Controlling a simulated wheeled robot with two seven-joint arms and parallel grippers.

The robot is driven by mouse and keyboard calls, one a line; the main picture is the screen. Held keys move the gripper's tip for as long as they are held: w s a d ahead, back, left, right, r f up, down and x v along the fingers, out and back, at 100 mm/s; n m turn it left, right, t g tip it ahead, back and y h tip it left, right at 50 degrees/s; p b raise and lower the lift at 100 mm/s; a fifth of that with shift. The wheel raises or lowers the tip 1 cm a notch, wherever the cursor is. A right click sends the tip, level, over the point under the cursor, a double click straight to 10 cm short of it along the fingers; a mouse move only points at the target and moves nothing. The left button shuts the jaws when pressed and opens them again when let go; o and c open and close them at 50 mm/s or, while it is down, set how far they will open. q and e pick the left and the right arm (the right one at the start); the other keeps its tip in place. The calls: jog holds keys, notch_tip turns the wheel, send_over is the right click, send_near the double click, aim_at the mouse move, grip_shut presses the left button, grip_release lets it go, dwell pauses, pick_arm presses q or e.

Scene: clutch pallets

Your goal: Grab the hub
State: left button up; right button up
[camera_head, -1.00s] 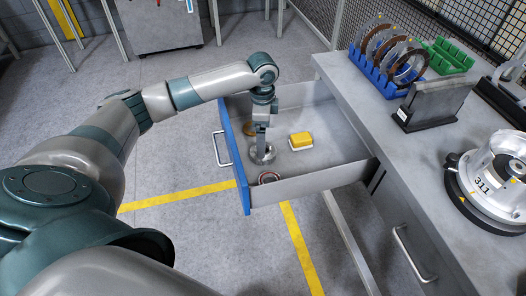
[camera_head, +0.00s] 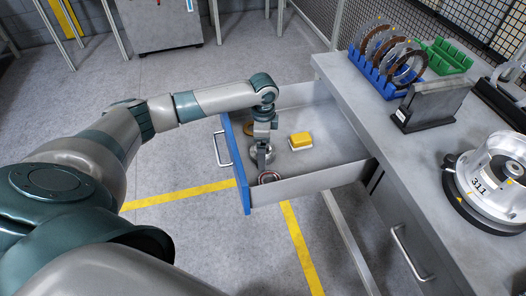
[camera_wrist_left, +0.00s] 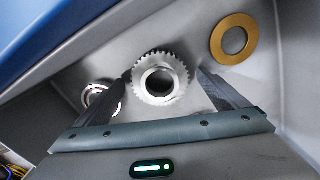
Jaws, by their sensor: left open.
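The hub, a silvery toothed metal ring with a round hole (camera_wrist_left: 160,56), lies on the floor of the open drawer (camera_head: 310,183). In the head view my left gripper (camera_head: 262,160) points down at the hub and hides most of it. In the left wrist view my left gripper (camera_wrist_left: 166,76) is open, with one dark finger on each side of the hub. Both fingers look close to its rim; I cannot tell whether they touch it. My right gripper is not in view.
A brass-coloured ring (camera_wrist_left: 233,39) and a dark-and-silver bearing-like ring (camera_wrist_left: 101,97) lie near the hub. A yellow-and-white block (camera_head: 300,141) is in the drawer. The bench at right holds a blue rack of discs (camera_head: 382,76) and a metal housing (camera_head: 492,180).

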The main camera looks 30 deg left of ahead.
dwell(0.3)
pick_arm(q)
jog(key=c, duration=1.6)
jog(key=shift+c, duration=0.2)
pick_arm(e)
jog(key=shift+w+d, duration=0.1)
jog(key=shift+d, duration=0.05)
pick_arm(q)
jog(key=shift+w+r, duration=0.1)
